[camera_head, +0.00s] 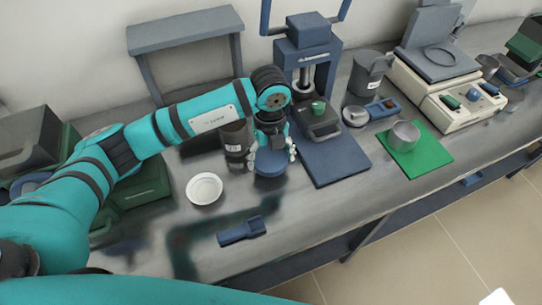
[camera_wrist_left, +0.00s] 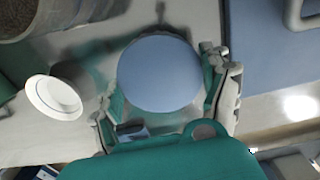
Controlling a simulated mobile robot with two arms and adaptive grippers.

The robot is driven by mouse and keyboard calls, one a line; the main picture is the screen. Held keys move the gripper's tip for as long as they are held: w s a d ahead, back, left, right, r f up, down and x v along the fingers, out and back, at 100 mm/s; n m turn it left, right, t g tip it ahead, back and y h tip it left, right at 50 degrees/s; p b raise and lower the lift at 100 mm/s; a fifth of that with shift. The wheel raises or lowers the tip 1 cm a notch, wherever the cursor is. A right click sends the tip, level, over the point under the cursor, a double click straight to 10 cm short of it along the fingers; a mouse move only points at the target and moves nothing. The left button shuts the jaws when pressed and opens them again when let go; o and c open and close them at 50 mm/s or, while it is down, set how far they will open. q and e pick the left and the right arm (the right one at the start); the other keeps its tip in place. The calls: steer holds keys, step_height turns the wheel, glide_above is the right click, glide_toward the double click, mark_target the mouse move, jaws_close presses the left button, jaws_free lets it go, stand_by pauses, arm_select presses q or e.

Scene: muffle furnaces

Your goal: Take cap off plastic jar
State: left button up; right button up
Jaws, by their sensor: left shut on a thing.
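A round blue cap (camera_wrist_left: 160,73) fills the middle of the left wrist view, between the fingers of my left gripper (camera_wrist_left: 168,92). In the head view my left gripper (camera_head: 271,156) points down at the bench with the blue cap (camera_head: 270,170) between its fingers. The gripper is shut on the cap's sides. The jar's body does not show under the cap, so I cannot tell whether the cap is still on it. My right gripper is not in view.
A dark labelled container (camera_head: 236,146) stands close to the left of the gripper. A white dish (camera_head: 204,188) and a blue tool (camera_head: 242,231) lie on the bench. A blue press (camera_head: 308,70) stands behind. A green mat (camera_head: 432,163) with a metal cup (camera_head: 403,135) is at right.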

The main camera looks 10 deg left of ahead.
mark_target(271, 153)
arm_select(q)
steer(key=shift+w+f, duration=0.15)
steer(key=shift+w, duration=0.5)
step_height(271, 153, down, 3)
steer(key=shift+r+p, duration=0.1)
steer(key=shift+p, duration=0.35)
steer(key=shift+f, duration=0.3)
steer(key=o, duration=1.2)
steer(key=shift+r, duration=0.1)
step_height(271, 153, up, 11)
steer(key=shift+f+b, duration=0.1)
steer(key=shift+b, duration=0.8)
steer(key=shift+r, duration=0.5)
